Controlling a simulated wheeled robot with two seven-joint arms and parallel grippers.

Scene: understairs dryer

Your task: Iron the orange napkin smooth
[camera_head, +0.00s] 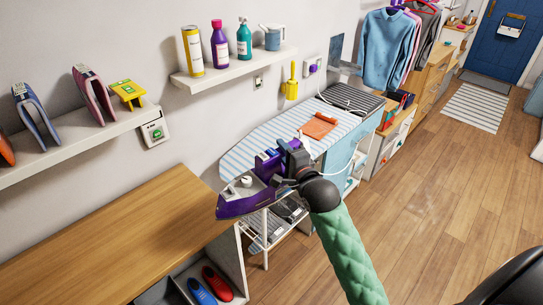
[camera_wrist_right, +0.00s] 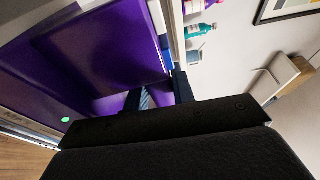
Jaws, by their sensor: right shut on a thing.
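The orange napkin (camera_head: 319,128) lies on the far part of the striped ironing board (camera_head: 262,137). A small red-orange item (camera_head: 325,118) sits on it; whether this is a fold cannot be told. My right gripper (camera_head: 283,158) is shut on the handle of the purple iron (camera_head: 238,208). The iron is held near the board's near end, apart from the napkin. In the right wrist view the iron's purple body (camera_wrist_right: 100,50) fills the upper left, beside my dark fingers (camera_wrist_right: 180,88). My left gripper is out of view.
A wooden counter (camera_head: 95,245) lies at the near left. Wall shelves (camera_head: 235,66) hold bottles and a jug. A white cord (camera_head: 345,108) runs by the board's far end. Red and blue shoes (camera_head: 210,288) sit below the counter. Wooden floor (camera_head: 440,190) is open on the right.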

